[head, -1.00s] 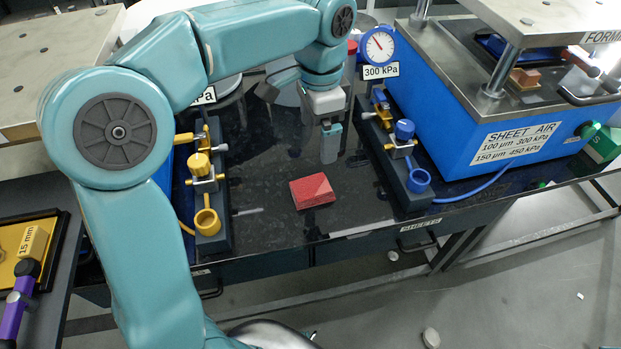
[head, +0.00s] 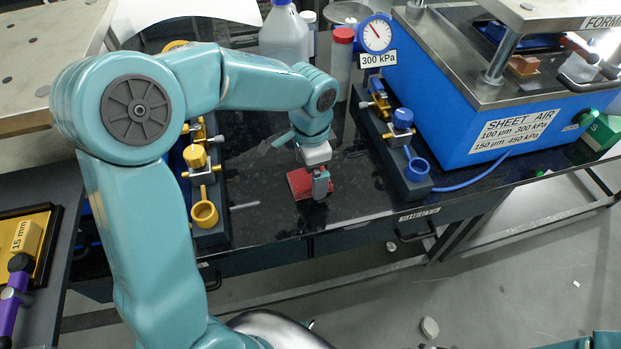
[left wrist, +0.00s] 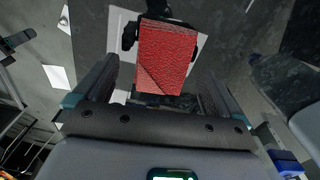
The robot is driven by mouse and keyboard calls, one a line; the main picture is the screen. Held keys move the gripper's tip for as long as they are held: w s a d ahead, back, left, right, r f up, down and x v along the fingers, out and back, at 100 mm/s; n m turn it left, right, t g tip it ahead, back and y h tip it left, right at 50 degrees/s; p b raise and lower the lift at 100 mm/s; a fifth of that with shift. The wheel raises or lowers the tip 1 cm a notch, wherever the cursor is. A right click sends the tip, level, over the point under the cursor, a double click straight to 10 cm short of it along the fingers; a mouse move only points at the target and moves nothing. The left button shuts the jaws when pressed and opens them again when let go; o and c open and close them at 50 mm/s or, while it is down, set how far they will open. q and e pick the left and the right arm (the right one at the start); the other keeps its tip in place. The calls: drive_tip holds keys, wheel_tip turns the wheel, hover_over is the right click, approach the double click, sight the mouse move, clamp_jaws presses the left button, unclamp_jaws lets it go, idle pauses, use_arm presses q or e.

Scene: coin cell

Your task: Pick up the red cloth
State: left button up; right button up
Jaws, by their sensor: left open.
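The red cloth (head: 299,183) is a small folded block lying flat on the black glossy bench top, near its front edge. My left gripper (head: 319,186) is over the right part of the cloth, pointing down, and hides some of it. In the left wrist view the cloth (left wrist: 166,50) shows a diagonal fold and lies ahead between the two spread fingers. The jaws are open. I cannot tell whether a finger touches the cloth. My right gripper is not in view.
A blue regulator stand (head: 405,165) is right of the cloth, and a yellow one (head: 203,185) is to the left. A pressure gauge (head: 376,36), a white bottle (head: 284,38) and a blue press (head: 470,125) stand behind. The bench between the stands is mostly clear.

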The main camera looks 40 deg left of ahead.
sight(310, 177)
use_arm(q)
drive_tip(key=shift+a+f, duration=0.1)
drive_tip(key=shift+f, duration=0.65)
drive_tip(key=shift+w+f, duration=0.1)
drive_tip(key=shift+f, duration=0.35)
drive_tip(key=shift+c, duration=0.3)
drive_tip(key=shift+r, duration=0.1)
drive_tip(key=c, duration=1.1)
drive_tip(key=shift+o, duration=0.2)
wheel_tip(310, 177, up, 20)
drive_tip(key=p, duration=0.1)
drive_tip(key=shift+p, duration=0.3)
